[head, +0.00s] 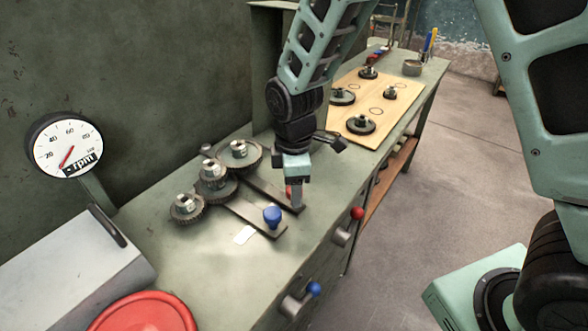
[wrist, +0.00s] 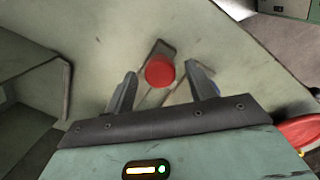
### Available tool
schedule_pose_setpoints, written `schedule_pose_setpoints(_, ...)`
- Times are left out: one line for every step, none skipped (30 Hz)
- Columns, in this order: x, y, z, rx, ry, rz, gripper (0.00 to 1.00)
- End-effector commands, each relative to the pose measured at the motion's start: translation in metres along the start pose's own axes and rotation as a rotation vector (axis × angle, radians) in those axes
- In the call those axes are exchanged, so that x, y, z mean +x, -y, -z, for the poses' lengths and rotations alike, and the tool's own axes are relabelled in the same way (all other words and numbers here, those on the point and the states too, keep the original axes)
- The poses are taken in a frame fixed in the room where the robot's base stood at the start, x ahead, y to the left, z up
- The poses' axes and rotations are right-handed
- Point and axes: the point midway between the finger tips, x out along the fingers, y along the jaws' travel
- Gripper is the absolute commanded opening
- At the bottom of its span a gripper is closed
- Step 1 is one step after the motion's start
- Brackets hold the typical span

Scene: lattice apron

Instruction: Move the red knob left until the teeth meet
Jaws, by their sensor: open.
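The red knob (head: 288,191) stands on a flat dark slide bar on the bench, mostly hidden behind my gripper in the head view. In the wrist view, the red knob (wrist: 160,71) shows round and whole between the two fingertips. My gripper (head: 295,199) is open and points down at the knob, with a gap on each side of it in the wrist view (wrist: 161,72). Several dark toothed gears stand left of the bars: a near gear (head: 186,210), a middle gear (head: 222,191) and a far gear (head: 251,161). I cannot tell whether all their teeth meet.
A blue knob (head: 272,214) stands on a neighbouring bar, close in front of my gripper. An rpm gauge (head: 65,146) reads low. A grey box (head: 75,270) and red disc (head: 145,315) lie nearer. A wooden board (head: 398,112) with gears lies behind.

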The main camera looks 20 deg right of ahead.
Motion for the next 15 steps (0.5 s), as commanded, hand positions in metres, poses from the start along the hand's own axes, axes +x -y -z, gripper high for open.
schedule_pose_setpoints(-0.004, -0.001, 0.0, 0.0, -0.002, -0.002, 0.56)
schedule_pose_setpoints(-0.007, -0.001, 0.0, 0.0, -0.002, -0.003, 0.56)
schedule_pose_setpoints(-0.012, -0.001, 0.0, 0.0, -0.002, -0.003, 0.56)
schedule_pose_setpoints(-0.017, -0.001, 0.0, 0.0, -0.003, -0.003, 0.56)
schedule_pose_setpoints(-0.022, -0.001, 0.001, 0.0, -0.004, -0.005, 0.56)
schedule_pose_setpoints(-0.03, -0.001, 0.0, 0.0, -0.003, -0.004, 0.56)
schedule_pose_setpoints(-0.036, -0.001, 0.001, 0.001, -0.005, -0.006, 0.56)
schedule_pose_setpoints(-0.043, -0.001, 0.0, 0.001, -0.004, -0.005, 0.56)
schedule_pose_setpoints(-0.053, -0.001, 0.001, 0.001, -0.005, -0.006, 0.56)
schedule_pose_setpoints(-0.06, -0.001, 0.0, 0.001, -0.005, -0.006, 0.56)
schedule_pose_setpoints(-0.068, -0.001, 0.001, 0.0, -0.005, -0.006, 0.56)
schedule_pose_setpoints(-0.077, -0.001, 0.001, 0.0, -0.005, -0.006, 0.56)
schedule_pose_setpoints(-0.084, -0.001, 0.001, 0.0, -0.005, -0.006, 0.56)
schedule_pose_setpoints(-0.091, -0.001, 0.001, 0.0, -0.004, -0.005, 0.56)
schedule_pose_setpoints(-0.101, -0.001, 0.001, 0.0, -0.005, -0.006, 0.56)
